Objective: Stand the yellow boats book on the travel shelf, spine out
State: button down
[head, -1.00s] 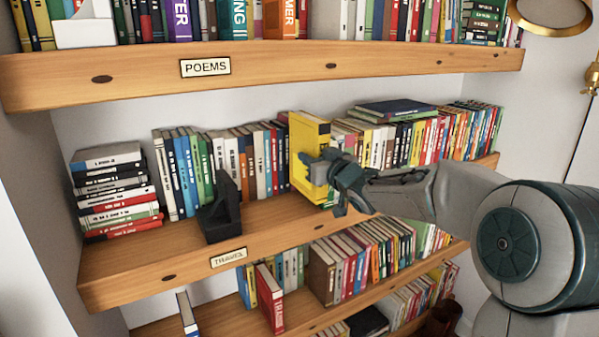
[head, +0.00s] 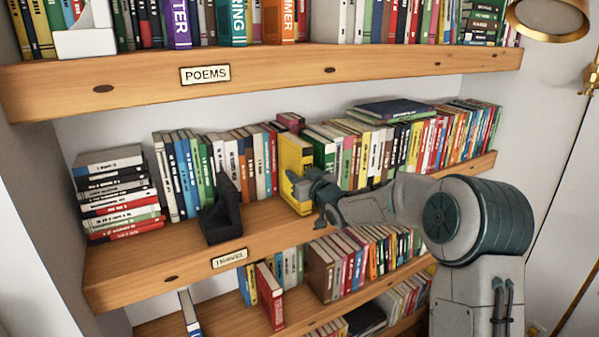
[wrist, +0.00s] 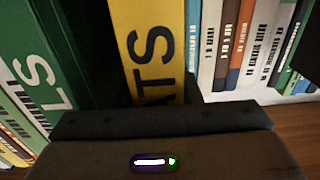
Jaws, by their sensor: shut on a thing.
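The yellow boats book (head: 296,165) is upright at the travel shelf (head: 185,262), in the row between white and blue books on its left and a green book on its right. It stands out in front of its neighbours. The wrist view shows its yellow spine (wrist: 150,45) facing me, with the letters "ATS" readable. My gripper (head: 303,192) is shut on the lower part of the book. Whether the book's bottom rests on the boards is not clear. The travel label (head: 229,257) is on the shelf's front edge.
A black bookend (head: 222,212) stands left of the book near the front. A flat stack of books (head: 118,190) lies at the far left. A maroon book (head: 291,121) shows behind the yellow one. The poems shelf (head: 290,70) hangs above; another book row is below.

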dwell(0.3)
jog(key=c, duration=1)
grip_release()
jog(key=shift+f, duration=0.15)
jog(key=shift+c, duration=0.2)
jog(key=b+v, duration=0.3)
jog(key=v, duration=0.9)
